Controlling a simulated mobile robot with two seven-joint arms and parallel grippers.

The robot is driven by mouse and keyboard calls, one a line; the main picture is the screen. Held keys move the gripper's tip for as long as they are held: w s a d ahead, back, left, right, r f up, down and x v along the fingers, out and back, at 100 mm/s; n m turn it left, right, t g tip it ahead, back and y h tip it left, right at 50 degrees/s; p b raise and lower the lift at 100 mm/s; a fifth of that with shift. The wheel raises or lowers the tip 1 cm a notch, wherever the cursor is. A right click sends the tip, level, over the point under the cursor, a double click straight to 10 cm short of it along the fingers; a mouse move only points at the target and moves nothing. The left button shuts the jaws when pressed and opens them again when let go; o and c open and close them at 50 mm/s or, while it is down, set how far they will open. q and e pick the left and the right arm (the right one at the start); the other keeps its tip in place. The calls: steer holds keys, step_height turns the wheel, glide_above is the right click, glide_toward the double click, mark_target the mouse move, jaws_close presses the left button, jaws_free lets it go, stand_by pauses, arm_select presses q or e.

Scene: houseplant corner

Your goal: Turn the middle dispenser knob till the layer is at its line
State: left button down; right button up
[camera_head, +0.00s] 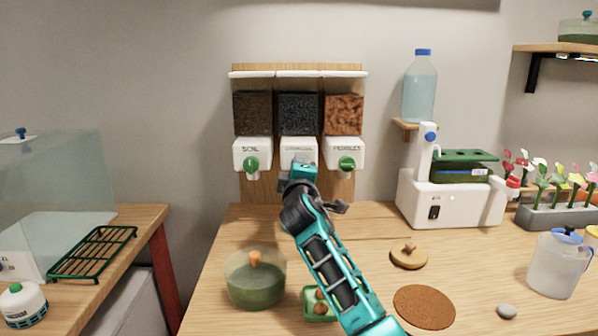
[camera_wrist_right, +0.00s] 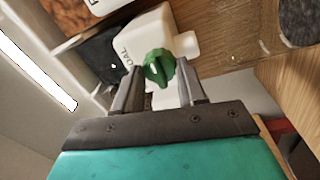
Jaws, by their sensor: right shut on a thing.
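Three dispensers hang on a wooden board on the wall. The middle dispenser (camera_head: 299,115) holds dark granules, and its white front (camera_head: 297,147) is partly covered by my right arm. Its green knob (camera_wrist_right: 158,68) shows in the right wrist view, between the fingers of my right gripper (camera_wrist_right: 160,76), which is shut on it. In the head view my right gripper (camera_head: 303,168) reaches up to the middle dispenser and hides this knob. No layer or line can be made out beneath the dispenser; my arm blocks that spot. My left gripper is not in view.
The soil dispenser (camera_head: 252,115) and pebbles dispenser (camera_head: 344,115) flank the middle one, with green knobs. A lidded round jar (camera_head: 255,290) and a small green tray (camera_head: 311,311) stand near my arm. A white machine (camera_head: 450,200) stands to the right.

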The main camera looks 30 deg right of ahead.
stand_by(0.3)
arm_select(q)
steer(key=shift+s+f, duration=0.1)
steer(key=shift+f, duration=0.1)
arm_select(e)
steer(key=o, duration=1.1)
steer(key=shift+c, duration=0.2)
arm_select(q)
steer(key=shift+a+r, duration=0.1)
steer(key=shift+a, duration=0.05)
arm_select(e)
steer(key=v, duration=1.3)
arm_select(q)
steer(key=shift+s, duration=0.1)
arm_select(e)
steer(key=shift+a+f, duration=0.1)
steer(key=shift+a, duration=0.05)
